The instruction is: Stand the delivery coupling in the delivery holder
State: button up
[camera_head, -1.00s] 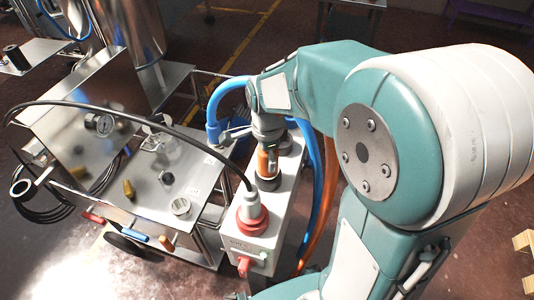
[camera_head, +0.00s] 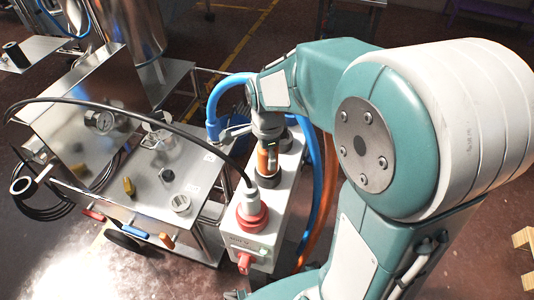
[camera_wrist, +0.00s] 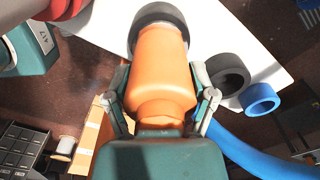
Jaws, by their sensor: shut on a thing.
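The delivery coupling appears to be the orange piece (camera_head: 263,160) standing about upright over the narrow white cabinet. In the wrist view the orange coupling (camera_wrist: 160,60) lies between both fingers. My gripper (camera_wrist: 165,100) is shut on it; in the head view my gripper (camera_head: 269,138) reaches down from above. A dark round ring (camera_head: 268,183) on the cabinet top, apparently the delivery holder, sits at the coupling's lower end. The black ring (camera_wrist: 158,13) also meets that end in the wrist view. How deep the coupling sits in it is hidden.
A dark grey ring (camera_wrist: 228,75) and a blue ring (camera_wrist: 262,98) lie beside the coupling. A red plug (camera_head: 252,217) with a black cable stands at the cabinet's front. A steel bench (camera_head: 150,205) with small fittings is to the left. Blue hose (camera_head: 222,95) runs behind.

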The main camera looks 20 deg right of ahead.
jog(key=shift+s+f, duration=0.1)
jog(key=shift+f, duration=0.1)
jog(key=o, duration=1.2)
jog(key=shift+o, duration=0.2)
notch_tip(320, 180, up, 12)
jog(key=s+n+t, duration=0.5)
jog(key=s+n, duration=0.9)
jog(key=n, duration=0.4)
jog(key=shift+r+t, duration=0.3)
jog(key=shift+r, duration=0.1)
